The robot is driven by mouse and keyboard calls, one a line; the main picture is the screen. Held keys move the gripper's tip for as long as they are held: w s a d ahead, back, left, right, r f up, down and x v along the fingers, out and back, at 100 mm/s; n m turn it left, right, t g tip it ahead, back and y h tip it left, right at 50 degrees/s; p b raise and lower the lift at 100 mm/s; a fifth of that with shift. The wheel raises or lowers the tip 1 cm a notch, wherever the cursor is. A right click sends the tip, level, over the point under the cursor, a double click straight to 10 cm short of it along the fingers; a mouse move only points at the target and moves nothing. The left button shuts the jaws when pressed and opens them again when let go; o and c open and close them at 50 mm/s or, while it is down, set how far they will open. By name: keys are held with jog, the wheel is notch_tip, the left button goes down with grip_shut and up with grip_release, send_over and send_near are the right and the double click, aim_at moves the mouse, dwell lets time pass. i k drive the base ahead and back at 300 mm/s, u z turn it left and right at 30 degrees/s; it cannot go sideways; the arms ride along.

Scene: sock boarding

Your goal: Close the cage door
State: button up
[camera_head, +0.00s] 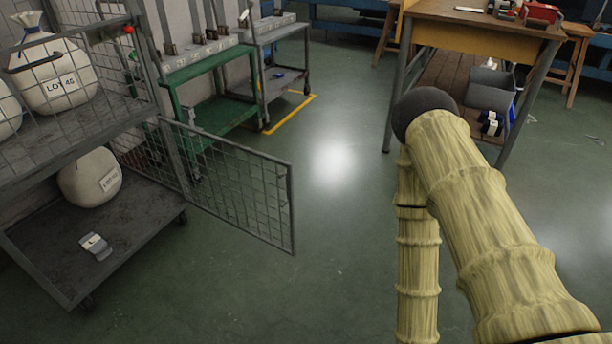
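The cage door (240,184) is a grey wire-mesh panel in a metal frame. It stands open, swung out to the right from the post of the wheeled cage cart (75,247), with its free edge over the bare floor. The cart's lower deck holds a white sack (90,178) and a small grey-and-white item (95,246). My arm, in yellowish ribbed sleeves, bends at a dark rounded joint right of the door and runs down out of the picture. It is clear of the door. My gripper is not in view.
Larger white sacks (55,75) sit on the cart's upper level behind mesh. A green-framed bench (215,118) stands behind the door. The green floor (320,260) between door and arm is clear.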

aim_at(288, 173)
jog(key=z, duration=0.9)
jog(key=i, duration=2.8)
jog(key=u, duration=3.25)
